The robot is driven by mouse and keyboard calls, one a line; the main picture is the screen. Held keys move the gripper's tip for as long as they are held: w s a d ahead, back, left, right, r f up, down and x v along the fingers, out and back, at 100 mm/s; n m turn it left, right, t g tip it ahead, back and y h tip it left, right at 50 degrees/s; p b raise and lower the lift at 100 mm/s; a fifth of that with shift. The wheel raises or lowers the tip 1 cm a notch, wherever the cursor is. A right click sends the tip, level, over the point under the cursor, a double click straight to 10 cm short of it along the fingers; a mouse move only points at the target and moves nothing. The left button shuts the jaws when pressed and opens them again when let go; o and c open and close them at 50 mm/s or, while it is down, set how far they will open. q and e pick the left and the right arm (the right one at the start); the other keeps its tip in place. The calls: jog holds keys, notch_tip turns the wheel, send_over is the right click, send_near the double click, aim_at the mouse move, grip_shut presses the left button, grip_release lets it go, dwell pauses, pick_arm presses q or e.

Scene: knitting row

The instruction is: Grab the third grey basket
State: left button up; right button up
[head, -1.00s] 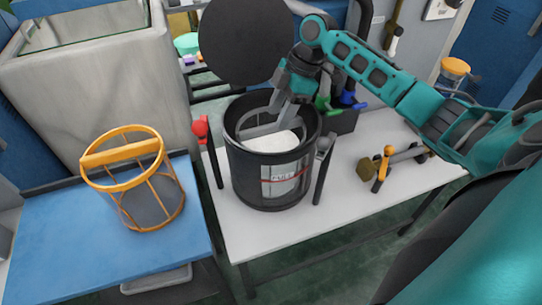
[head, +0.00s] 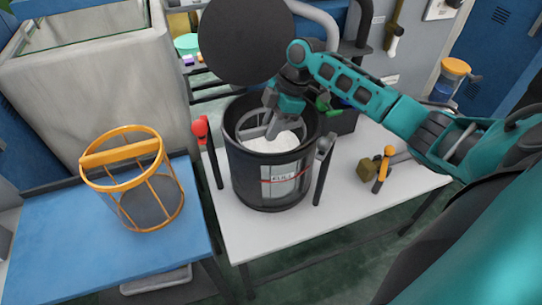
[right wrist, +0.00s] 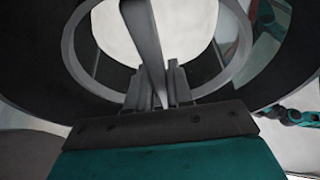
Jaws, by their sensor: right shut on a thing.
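A grey basket (head: 245,132) with a crossbar handle sits inside a round black bin (head: 243,168). My right gripper (head: 270,125) reaches down into the bin's open top. In the right wrist view its fingers (right wrist: 160,88) are shut around the grey handle bar (right wrist: 143,35), with the basket's ring around white material beyond. The fingers hide part of the handle. My left gripper is not in view.
An orange basket (head: 122,150) stands on a blue table (head: 55,245) at left. Red (head: 200,128) and grey-topped (head: 325,145) levers flank the bin on the white table (head: 270,235). A black disc (head: 247,40) stands behind. Tools (head: 382,168) lie at right.

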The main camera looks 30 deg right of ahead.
grip_shut()
jog(key=shift+r, duration=0.1)
